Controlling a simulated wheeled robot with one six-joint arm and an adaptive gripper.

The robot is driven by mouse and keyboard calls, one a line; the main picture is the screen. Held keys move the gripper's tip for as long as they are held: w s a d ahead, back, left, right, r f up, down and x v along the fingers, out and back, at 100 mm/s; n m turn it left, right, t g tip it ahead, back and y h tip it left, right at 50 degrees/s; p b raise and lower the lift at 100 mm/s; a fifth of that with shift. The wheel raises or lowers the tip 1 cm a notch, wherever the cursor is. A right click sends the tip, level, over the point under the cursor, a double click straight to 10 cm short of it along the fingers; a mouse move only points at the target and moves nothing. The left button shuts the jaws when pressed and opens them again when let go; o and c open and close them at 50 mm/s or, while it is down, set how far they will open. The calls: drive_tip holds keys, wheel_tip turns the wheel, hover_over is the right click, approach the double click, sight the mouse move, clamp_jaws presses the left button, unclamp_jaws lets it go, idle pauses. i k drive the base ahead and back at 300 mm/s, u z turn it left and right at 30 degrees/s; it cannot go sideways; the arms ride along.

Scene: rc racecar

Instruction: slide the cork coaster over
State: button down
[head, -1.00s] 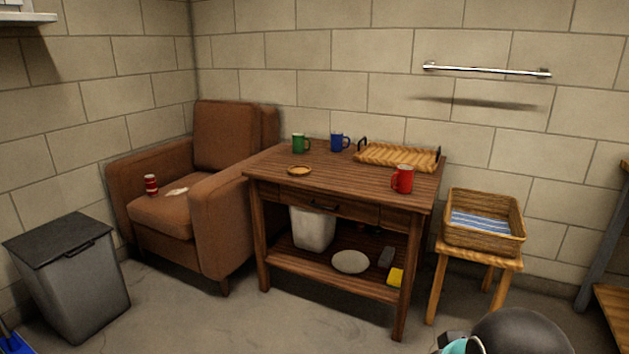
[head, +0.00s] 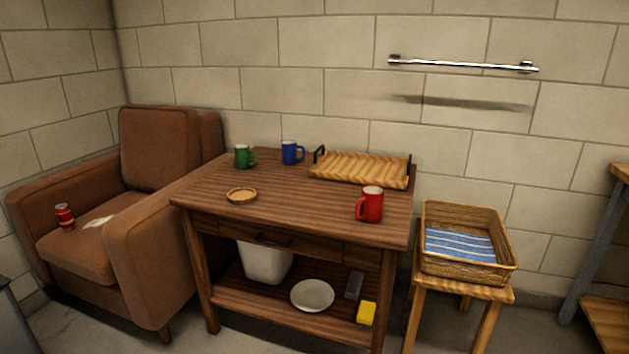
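My gripper is not in view.
A wooden tray with black handles (head: 360,169) sits at the table's back right. A brown armchair (head: 150,240) stands close at the left. A wicker basket (head: 465,268) rests on a stool at the right. The lower shelf holds a white bin (head: 265,264) and plate (head: 312,295).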

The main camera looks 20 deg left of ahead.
sight(241, 195)
drive_tip(key=i, duration=0.7)
drive_tip(key=u, duration=0.8)
drive_tip(key=i, duration=0.55)
drive_tip(key=u, duration=0.5)
